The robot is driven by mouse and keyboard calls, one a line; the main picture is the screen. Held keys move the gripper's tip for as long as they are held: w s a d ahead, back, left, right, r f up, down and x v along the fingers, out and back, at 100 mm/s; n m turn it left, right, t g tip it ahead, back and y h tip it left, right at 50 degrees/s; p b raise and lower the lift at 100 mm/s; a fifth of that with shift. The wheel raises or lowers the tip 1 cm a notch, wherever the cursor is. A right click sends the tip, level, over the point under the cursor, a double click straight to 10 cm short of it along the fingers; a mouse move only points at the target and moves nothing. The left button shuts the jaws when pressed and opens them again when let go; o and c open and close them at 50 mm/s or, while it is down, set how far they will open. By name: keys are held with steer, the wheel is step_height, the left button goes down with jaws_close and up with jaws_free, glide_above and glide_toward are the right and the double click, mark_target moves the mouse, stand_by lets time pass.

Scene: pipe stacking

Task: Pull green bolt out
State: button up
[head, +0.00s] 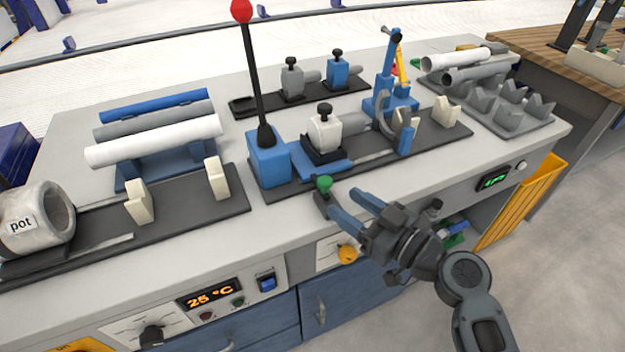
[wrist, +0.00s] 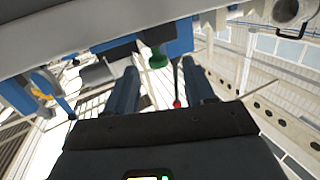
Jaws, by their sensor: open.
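The green bolt (head: 325,183) has a round green head and sits on a small dark mount at the front edge of the bench, below the blue lever base. My gripper (head: 342,199) is open, with its two blue fingers pointing up and left toward the bolt from the front right. In the wrist view the green bolt (wrist: 157,60) appears between the fingertips of my gripper (wrist: 159,64), and neither finger visibly touches it. The bolt's shaft is hidden in its mount.
The blue lever base (head: 268,160) with a red-knobbed rod (head: 252,75) stands behind the bolt. A grey clamp (head: 325,130) is to its right. Pipes lie on a blue rack (head: 170,165) at left. Open floor lies at right.

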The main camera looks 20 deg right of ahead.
mark_target(325, 180)
steer(key=shift+w+d+r+n+y, duration=0.1)
steer(key=shift+w+r+n+y, duration=0.2)
steer(key=shift+w+r, duration=0.5)
steer(key=shift+w, duration=0.35)
steer(key=shift+p+x, duration=1)
steer(key=shift+x, duration=2.55)
steer(key=shift+r, duration=0.1)
steer(key=shift+c, duration=0.5)
jaws_close()
